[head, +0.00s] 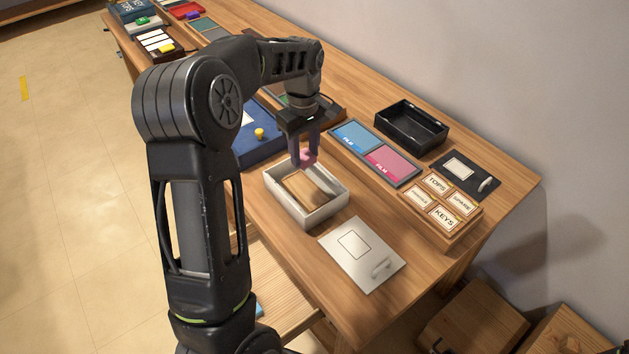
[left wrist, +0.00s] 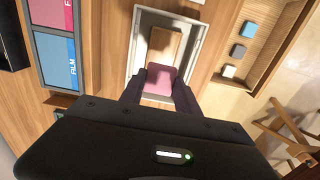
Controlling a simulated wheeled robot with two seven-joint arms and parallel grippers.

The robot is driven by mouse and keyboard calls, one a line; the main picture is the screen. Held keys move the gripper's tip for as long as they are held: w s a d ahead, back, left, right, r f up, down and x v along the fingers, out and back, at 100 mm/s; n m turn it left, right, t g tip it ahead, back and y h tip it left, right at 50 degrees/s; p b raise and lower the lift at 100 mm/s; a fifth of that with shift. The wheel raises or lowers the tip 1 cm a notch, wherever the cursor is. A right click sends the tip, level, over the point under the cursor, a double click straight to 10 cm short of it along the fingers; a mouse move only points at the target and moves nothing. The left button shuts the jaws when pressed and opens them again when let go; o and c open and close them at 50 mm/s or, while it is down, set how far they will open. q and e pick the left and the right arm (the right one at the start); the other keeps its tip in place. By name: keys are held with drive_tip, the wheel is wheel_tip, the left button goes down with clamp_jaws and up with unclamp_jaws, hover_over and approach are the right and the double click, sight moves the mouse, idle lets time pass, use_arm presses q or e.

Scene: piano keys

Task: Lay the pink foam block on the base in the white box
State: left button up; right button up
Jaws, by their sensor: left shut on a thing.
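My left gripper (head: 305,160) is shut on the pink foam block (head: 307,155). It holds the block over the back part of the open white box (head: 287,211). In the left wrist view the pink block (left wrist: 160,79) sits between the two fingers and overlaps one end of the tan wooden base (left wrist: 164,45). The base also shows inside the box in the head view (head: 302,191). The white box frames them in the left wrist view (left wrist: 135,45). I cannot tell whether the block touches the base. My right gripper is not in view.
A grey lid-like plate (head: 362,255) lies in front of the box. A film tray with blue and pink panels (head: 374,153), a black open bin (head: 411,126) and a labelled wooden holder (head: 440,204) stand to the right. A blue tray (head: 257,150) is behind left.

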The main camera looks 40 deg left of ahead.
use_arm(q)
drive_tip(key=shift+s+d+r, duration=0.1)
drive_tip(key=p, duration=0.1)
hover_over(305, 190)
drive_tip(key=shift+f, duration=3.2)
wheel_tip(305, 190, down, 4)
drive_tip(key=shift+r+p, duration=0.25)
drive_tip(key=shift+p, duration=0.2)
drive_tip(key=shift+f, duration=0.1)
drive_tip(key=shift+f, duration=0.1)
drive_tip(key=shift+f, duration=0.15)
drive_tip(key=o, duration=1.3)
